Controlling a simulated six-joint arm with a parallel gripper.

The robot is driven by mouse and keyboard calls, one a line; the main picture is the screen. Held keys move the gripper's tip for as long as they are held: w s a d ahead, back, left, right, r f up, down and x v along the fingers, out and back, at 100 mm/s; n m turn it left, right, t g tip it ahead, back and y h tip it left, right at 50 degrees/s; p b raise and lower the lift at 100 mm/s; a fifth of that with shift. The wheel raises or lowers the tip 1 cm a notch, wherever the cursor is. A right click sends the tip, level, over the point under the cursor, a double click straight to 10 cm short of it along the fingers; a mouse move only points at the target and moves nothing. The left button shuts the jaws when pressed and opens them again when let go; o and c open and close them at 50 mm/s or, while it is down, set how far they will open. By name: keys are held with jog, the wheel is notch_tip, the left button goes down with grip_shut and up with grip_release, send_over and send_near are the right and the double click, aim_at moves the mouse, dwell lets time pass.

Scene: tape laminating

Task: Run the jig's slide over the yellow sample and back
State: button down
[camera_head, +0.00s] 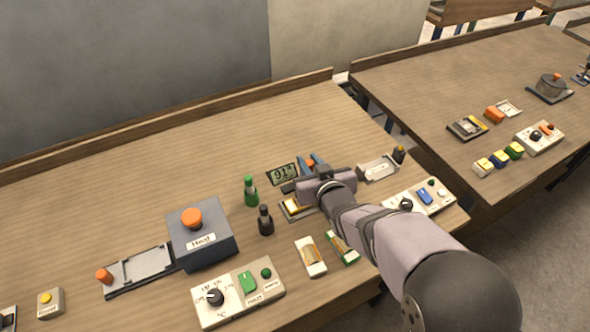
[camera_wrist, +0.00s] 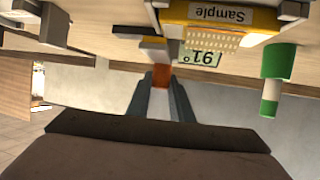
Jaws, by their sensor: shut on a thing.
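The jig (camera_head: 287,213) is partly hidden by my arm in the head view. The yellow sample lies on it, with only an edge showing there; in the wrist view the yellow sample (camera_wrist: 225,15) shows its label "Sample". My gripper (camera_head: 311,163) is at the far side of the jig. In the wrist view its blue-grey fingers are closed on the orange handle (camera_wrist: 161,76); a bit of the orange handle (camera_head: 309,163) also shows in the head view. The handle is beside the sample, apart from it. The slide's body is mostly hidden.
A display (camera_head: 284,174) reading 91 is behind the jig. Green (camera_head: 251,192) and black (camera_head: 265,221) bottles stand left of it. A Heat box (camera_head: 200,238), control panels (camera_head: 238,294) (camera_head: 420,197) and a pale holder (camera_head: 377,168) surround the area. The back left tabletop is clear.

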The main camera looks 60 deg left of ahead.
jog(key=w, duration=0.4)
jog(key=shift+w+r, duration=0.15)
jog(key=shift+w, duration=0.2)
jog(key=c, duration=1.6)
grip_release()
jog(key=shift+w, duration=0.15)
jog(key=shift+o, duration=0.2)
jog(key=shift+d, duration=0.15)
jog(key=b+v, duration=0.1)
jog(key=v, duration=0.6)
